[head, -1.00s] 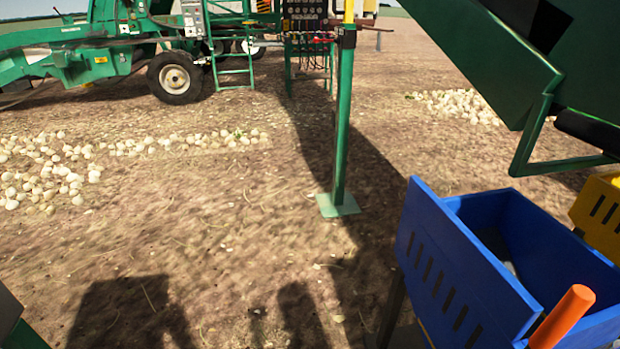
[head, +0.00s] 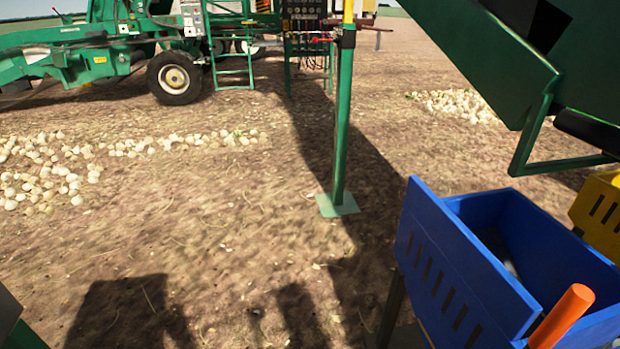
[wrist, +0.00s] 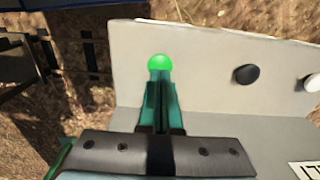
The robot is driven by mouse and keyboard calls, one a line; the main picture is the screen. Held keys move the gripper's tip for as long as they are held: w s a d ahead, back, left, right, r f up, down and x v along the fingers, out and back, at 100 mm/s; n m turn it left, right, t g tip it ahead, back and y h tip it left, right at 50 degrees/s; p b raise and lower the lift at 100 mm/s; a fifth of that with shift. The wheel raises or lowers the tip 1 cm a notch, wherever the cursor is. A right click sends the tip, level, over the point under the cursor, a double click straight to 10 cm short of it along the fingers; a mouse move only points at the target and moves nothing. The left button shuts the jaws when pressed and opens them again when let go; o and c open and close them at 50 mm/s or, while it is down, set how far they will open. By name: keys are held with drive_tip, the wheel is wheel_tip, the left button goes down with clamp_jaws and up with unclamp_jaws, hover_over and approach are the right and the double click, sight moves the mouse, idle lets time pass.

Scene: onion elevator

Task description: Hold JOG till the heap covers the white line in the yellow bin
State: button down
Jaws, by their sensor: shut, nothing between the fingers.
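The yellow bin (head: 598,215) shows only in part at the right edge of the head view, behind the blue bin. Its inside, the white line and any heap in it are hidden. In the wrist view my gripper (wrist: 160,84) is shut and empty, over a grey control panel (wrist: 205,70). Its fingertips are at a bright green round button (wrist: 159,62); I cannot tell whether they touch or press it. A black button (wrist: 246,74) and a white button (wrist: 311,82) sit to the right. No readable label marks which one is JOG. My gripper is outside the head view.
The blue bin (head: 450,265) stands at the lower right, with an orange cylinder (head: 562,315) in front. A green conveyor frame (head: 480,60) hangs above. A green post (head: 342,130) stands mid-view. Onions (head: 45,175) lie on open soil at left, and a green machine (head: 90,60) stands behind.

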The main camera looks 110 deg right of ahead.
drive_tip(key=shift+f, duration=0.25)
drive_tip(key=shift+f+b, duration=0.8)
drive_tip(key=shift+f, duration=0.05)
drive_tip(key=shift+r, duration=0.1)
idle(0.6)
wheel_tip(320, 180, up, 7)
drive_tip(key=p, duration=0.6)
idle(0.4)
